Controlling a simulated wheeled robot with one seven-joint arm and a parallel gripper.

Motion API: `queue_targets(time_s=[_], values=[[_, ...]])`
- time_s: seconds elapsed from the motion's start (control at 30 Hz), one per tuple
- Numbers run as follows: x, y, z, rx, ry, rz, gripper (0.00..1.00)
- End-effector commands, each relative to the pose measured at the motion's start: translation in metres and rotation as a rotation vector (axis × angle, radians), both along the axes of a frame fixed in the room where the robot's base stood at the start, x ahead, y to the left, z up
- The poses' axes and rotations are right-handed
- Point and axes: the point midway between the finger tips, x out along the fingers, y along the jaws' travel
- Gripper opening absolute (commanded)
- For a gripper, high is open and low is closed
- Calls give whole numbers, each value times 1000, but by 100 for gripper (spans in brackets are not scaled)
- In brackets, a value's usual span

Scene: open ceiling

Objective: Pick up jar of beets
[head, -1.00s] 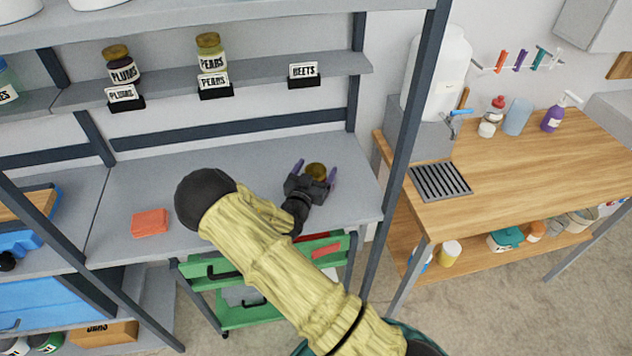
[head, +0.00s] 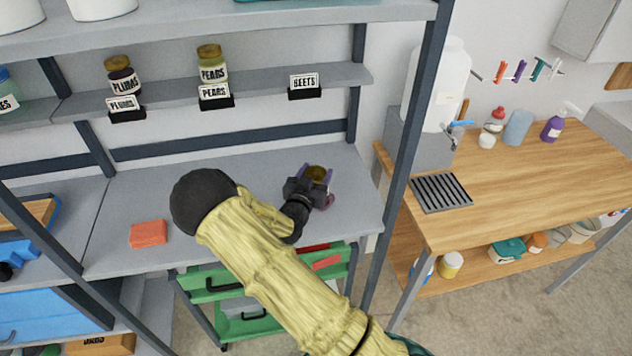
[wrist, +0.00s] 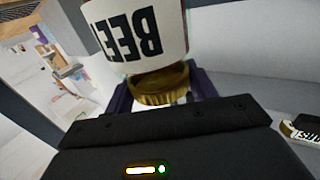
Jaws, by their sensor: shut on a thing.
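In the wrist view the jar's white label (wrist: 138,32) reads "BEE", appearing upside down, with the gold lid (wrist: 160,88) nearest the camera. My gripper (head: 318,178) is shut on the jar, with a purple finger on either side; the fingers also show beside the lid in the wrist view (wrist: 163,95). My gripper hides part of the jar in the head view. I cannot tell whether the jar touches the shelf.
The grey shelf surface (head: 200,190) holds an orange-red block (head: 148,233). Above it, the narrow shelf carries a plums jar (head: 122,76), a pears jar (head: 211,63) and a beets label (head: 304,86) with empty room behind it. A dark post (head: 405,130) stands right of the arm.

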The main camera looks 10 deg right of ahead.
Motion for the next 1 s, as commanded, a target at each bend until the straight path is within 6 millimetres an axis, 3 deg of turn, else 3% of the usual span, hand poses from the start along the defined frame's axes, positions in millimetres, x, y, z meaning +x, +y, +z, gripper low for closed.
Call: queue_targets(time_s=[0.2, 0.4, 1.0], values=[[0, 0, 37, 3, -7, 0, 15], [0, 0, 62, 2, -5, -1, 15], [0, 0, 70, -1, -3, -1, 15]])
